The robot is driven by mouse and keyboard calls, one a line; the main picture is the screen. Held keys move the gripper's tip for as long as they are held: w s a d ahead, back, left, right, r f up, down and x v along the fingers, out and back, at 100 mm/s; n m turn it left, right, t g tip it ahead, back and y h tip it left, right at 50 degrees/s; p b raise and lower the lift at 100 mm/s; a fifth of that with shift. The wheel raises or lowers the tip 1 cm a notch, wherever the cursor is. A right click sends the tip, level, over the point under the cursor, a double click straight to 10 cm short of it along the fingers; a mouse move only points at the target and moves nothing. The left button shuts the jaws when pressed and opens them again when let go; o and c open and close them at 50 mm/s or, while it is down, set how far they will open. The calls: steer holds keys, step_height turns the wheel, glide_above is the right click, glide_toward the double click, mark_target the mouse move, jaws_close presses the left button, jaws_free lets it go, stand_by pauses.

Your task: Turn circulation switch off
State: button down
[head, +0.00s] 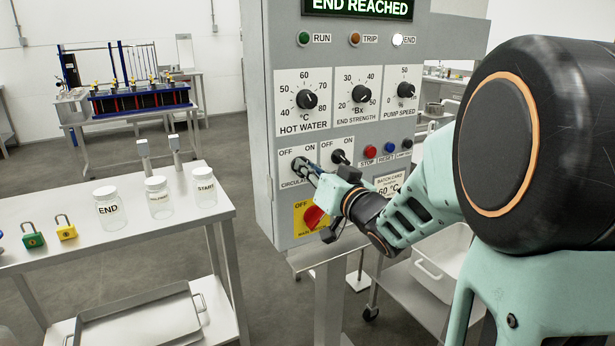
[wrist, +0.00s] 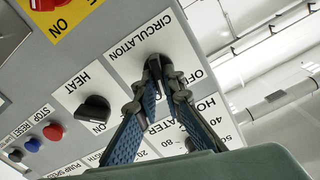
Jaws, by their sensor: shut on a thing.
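The circulation switch is on the white CIRCULATION plate (head: 287,156) at the lower left of the grey control panel (head: 259,120). In the wrist view the plate (wrist: 125,66) appears turned over, with the dark switch knob (wrist: 153,62) between my fingertips. My gripper (head: 303,165) reaches in from the right and covers the knob in the head view. In the wrist view my gripper (wrist: 162,75) has its blue-padded fingers closed around the knob. The knob is mostly hidden, so I cannot tell which way it points.
The black HEAT switch (head: 340,157) sits just right of the circulation plate. A red main switch (head: 315,217) on yellow is below. Dials are above; red and blue buttons (head: 370,151) are to the right. The display (head: 357,6) reads END REACHED. A jar table (head: 60,250) stands left.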

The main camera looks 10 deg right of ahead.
steer(key=shift+s+a+f+n+b, duration=0.1)
steer(key=shift+a+n+b, duration=0.05)
steer(key=shift+n+b, duration=2.55)
steer(key=shift+a+f+n+b, duration=0.1)
steer(key=shift+n+b, duration=1.8)
steer(key=shift+n, duration=1.6)
steer(key=shift+r, duration=0.1)
steer(key=c, duration=2)
jaws_free()
steer(key=shift+c, duration=0.2)
